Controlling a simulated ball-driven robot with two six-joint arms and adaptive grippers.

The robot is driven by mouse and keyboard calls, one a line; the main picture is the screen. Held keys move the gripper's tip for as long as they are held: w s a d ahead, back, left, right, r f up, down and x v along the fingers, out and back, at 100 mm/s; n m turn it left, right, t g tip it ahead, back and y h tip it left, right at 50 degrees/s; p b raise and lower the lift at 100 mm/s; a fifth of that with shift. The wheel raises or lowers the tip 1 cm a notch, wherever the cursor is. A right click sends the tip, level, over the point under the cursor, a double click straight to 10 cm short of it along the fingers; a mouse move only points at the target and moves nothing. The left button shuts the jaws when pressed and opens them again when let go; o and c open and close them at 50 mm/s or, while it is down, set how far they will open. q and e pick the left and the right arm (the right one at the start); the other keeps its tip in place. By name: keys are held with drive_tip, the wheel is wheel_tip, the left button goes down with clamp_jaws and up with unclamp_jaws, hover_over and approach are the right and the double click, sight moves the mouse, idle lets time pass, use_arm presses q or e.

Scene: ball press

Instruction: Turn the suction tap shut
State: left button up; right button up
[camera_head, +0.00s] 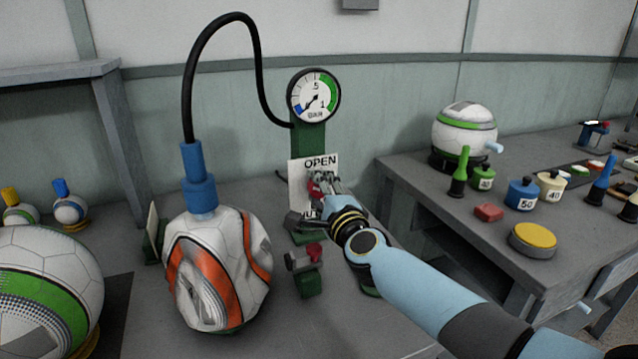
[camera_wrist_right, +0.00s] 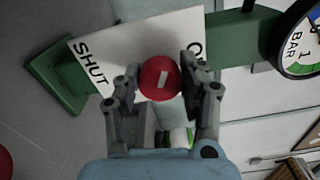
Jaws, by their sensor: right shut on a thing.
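The suction tap's red knob (camera_wrist_right: 158,78) has a short white mark and sits before a white plate (camera_wrist_right: 135,48) lettered SHUT at one end. In the head view the plate (camera_head: 304,174) shows OPEN at its top, and its lower lettering is mostly covered. My right gripper (camera_wrist_right: 158,80) has its fingers on both sides of the knob and is shut on it. In the head view my right gripper (camera_head: 322,190) is at the plate on the green stand (camera_head: 308,138). I cannot tell which word the mark points to. My left gripper is not in view.
A gauge (camera_head: 314,95) tops the stand, its needle low near blue. A black hose (camera_head: 187,90) runs to a crumpled white-orange ball (camera_head: 217,265). A smaller red-knobbed fitting (camera_head: 306,262) stands nearby. A white-green ball (camera_head: 40,285) is left. The right table (camera_head: 440,195) holds weights.

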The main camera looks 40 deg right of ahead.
drive_tip(key=n+p, duration=0.2)
drive_tip(key=n, duration=0.3)
drive_tip(key=shift+f, duration=0.15)
drive_tip(key=shift+f+n, duration=0.1)
drive_tip(key=shift+n, duration=0.2)
idle(0.3)
drive_tip(key=o, duration=1.2)
drive_tip(key=shift+s, duration=0.1)
drive_tip(key=v, duration=1.2)
drive_tip(key=shift+a, duration=0.1)
